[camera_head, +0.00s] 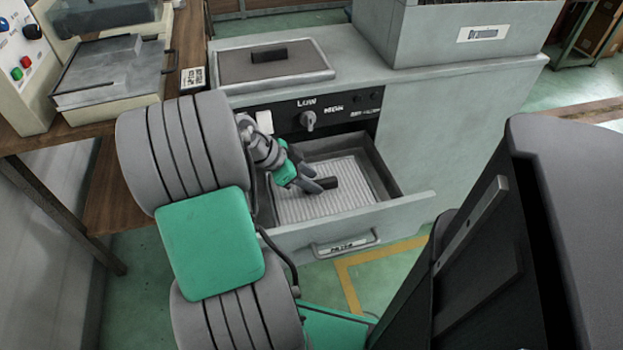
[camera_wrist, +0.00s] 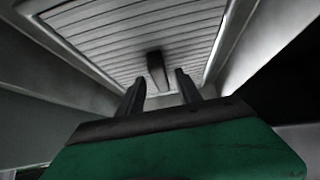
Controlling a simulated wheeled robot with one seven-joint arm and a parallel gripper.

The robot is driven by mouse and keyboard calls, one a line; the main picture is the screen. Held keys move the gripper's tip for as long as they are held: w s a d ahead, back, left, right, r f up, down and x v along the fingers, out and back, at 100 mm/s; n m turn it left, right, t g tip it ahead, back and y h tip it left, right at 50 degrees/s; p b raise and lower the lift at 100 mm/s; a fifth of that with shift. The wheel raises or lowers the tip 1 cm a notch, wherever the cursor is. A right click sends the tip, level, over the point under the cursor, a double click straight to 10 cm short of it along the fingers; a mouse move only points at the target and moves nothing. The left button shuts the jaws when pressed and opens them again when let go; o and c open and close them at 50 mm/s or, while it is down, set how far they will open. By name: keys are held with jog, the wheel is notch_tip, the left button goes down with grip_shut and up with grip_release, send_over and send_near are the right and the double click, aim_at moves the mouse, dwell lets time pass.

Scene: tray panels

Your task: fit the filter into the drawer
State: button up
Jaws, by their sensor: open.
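The drawer (camera_head: 400,209) under the control panel is pulled out. The filter, a pale ribbed panel (camera_head: 344,169), lies inside it, low in the drawer; whether it is fully seated I cannot tell. My gripper (camera_head: 318,185) is open over the filter, inside the drawer's outline. In the wrist view, the filter (camera_wrist: 110,50) has a dark upright handle (camera_wrist: 155,66). The handle appears between the two open fingertips (camera_wrist: 159,78), with gaps on both sides. My gripper and arm hide the filter's left part in the head view.
A control panel with a knob (camera_head: 308,120) is above the drawer. A lidded tray (camera_head: 275,63) and a grey bin (camera_head: 455,35) stand on the counter. A wooden bench (camera_head: 185,45) with equipment is at left. Green floor shows in front of the drawer.

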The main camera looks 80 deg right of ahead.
jog(key=p+v, duration=0.3)
jog(key=v, duration=0.8)
jog(key=w+a+n+t, duration=0.5)
jog(key=w+a+n, duration=0.65)
jog(key=w, duration=0.35)
jog(key=w+a+n+t+y, duration=0.1)
jog(key=a+n+t+y, duration=0.1)
jog(key=a+n, duration=0.7)
jog(key=w+a+n+t+y, duration=0.2)
jog(key=a+n, duration=0.7)
jog(key=a, duration=0.7)
jog(key=shift+w+a, duration=0.25)
jog(key=shift+a, duration=0.1)
jog(key=shift+f, duration=0.1)
jog(key=shift+c, duration=0.5)
